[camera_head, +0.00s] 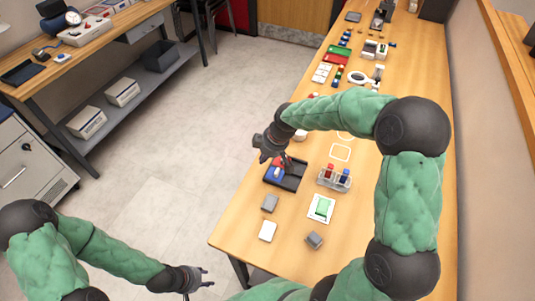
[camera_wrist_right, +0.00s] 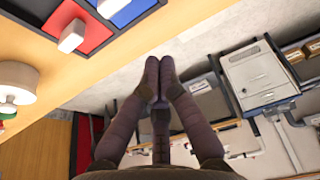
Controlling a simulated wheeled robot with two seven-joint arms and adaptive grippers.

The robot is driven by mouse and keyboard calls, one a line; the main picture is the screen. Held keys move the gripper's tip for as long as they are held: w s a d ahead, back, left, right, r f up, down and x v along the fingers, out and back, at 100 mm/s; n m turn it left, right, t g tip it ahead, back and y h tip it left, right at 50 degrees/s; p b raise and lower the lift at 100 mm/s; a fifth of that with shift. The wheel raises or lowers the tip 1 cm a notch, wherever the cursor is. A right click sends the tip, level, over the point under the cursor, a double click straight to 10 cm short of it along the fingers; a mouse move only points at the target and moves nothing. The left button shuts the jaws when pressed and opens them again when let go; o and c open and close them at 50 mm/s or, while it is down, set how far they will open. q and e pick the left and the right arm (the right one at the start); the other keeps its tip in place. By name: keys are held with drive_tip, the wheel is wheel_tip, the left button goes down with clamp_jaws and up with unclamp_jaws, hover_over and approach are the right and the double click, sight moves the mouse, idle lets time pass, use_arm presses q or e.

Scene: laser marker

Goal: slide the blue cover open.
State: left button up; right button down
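The blue cover (camera_head: 276,173) lies on the left part of a black tray-like case (camera_head: 291,182) on the long table. A red part of the case (camera_head: 277,162) is beside it. In the right wrist view the blue cover (camera_wrist_right: 122,10) is cut off at the top edge, next to the red panel (camera_wrist_right: 82,38) with a pale knob (camera_wrist_right: 71,36). My right gripper (camera_head: 284,161) is above the case; in its wrist view its fingertips (camera_wrist_right: 158,82) meet, empty, apart from the cover. My left gripper (camera_head: 207,278) is open and empty, off the table at lower left.
A clear rack (camera_head: 334,179) with red and blue items, a green block on a white pad (camera_head: 321,209) and grey blocks (camera_head: 269,203) stand near the case. My right arm spans the table and hides part of it.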

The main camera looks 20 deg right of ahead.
sight(268, 172)
drive_tip(key=b+x, duration=0.1)
drive_tip(key=x, duration=0.3)
drive_tip(key=shift+f, duration=0.25)
drive_tip(key=shift+s+d+r, duration=0.25)
drive_tip(key=shift+s+d, duration=0.9)
drive_tip(key=shift+s, duration=0.1)
drive_tip(key=shift+s+d+b, duration=0.2)
drive_tip(key=shift+s+b, duration=0.05)
drive_tip(key=shift+b, duration=0.05)
drive_tip(key=s+d, duration=0.4)
drive_tip(key=s, duration=0.1)
drive_tip(key=shift+d, duration=0.2)
drive_tip(key=shift+w+a, duration=0.1)
drive_tip(key=shift+w, duration=0.05)
